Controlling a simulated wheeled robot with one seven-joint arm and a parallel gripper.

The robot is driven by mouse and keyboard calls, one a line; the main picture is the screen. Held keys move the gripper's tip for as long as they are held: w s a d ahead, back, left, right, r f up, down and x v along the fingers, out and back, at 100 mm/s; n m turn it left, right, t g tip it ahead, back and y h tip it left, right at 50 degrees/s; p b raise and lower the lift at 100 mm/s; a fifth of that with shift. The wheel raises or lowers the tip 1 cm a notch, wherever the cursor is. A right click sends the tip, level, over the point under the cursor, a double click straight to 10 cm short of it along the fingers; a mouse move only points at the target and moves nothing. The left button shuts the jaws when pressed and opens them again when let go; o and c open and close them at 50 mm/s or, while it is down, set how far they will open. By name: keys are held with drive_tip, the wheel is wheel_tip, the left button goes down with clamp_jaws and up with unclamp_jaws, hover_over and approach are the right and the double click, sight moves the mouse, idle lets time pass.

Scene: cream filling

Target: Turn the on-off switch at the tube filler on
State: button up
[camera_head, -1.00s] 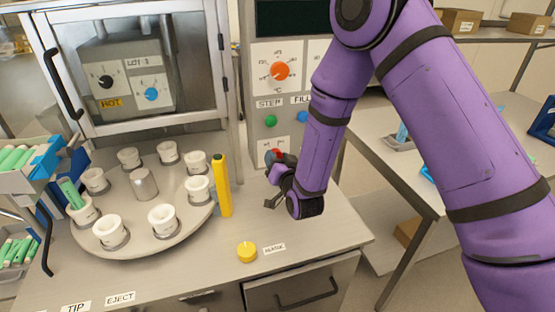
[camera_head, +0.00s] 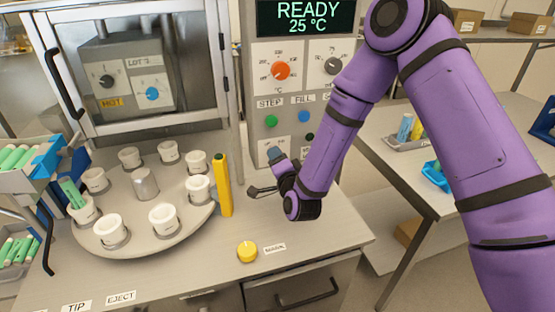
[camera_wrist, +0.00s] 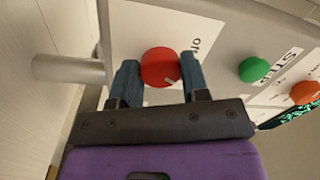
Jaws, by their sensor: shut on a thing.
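The on-off switch is a round red knob (camera_wrist: 161,68) on the light front panel of the tube filler (camera_head: 262,165), beside lettering partly hidden, in the wrist view. My gripper (camera_wrist: 160,78) has one blue finger on each side of the knob and is shut on it. A short pale mark shows on the knob's lower right. In the head view my gripper (camera_head: 276,154) is at the lower panel and hides the knob. The display (camera_head: 306,17) above is lit and reads READY, 25 °C.
A green STEP button (camera_head: 270,122), a blue FILL button (camera_head: 303,116) and an orange dial (camera_head: 281,71) sit above my gripper. A yellow upright marker-like stick (camera_head: 222,185) and a turntable (camera_head: 150,246) with white cups stand to the left. A yellow cap (camera_head: 247,252) lies in front.

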drive_tip(key=shift+m, duration=0.3)
drive_tip(key=o, duration=0.9)
drive_tip(key=v, duration=1.1)
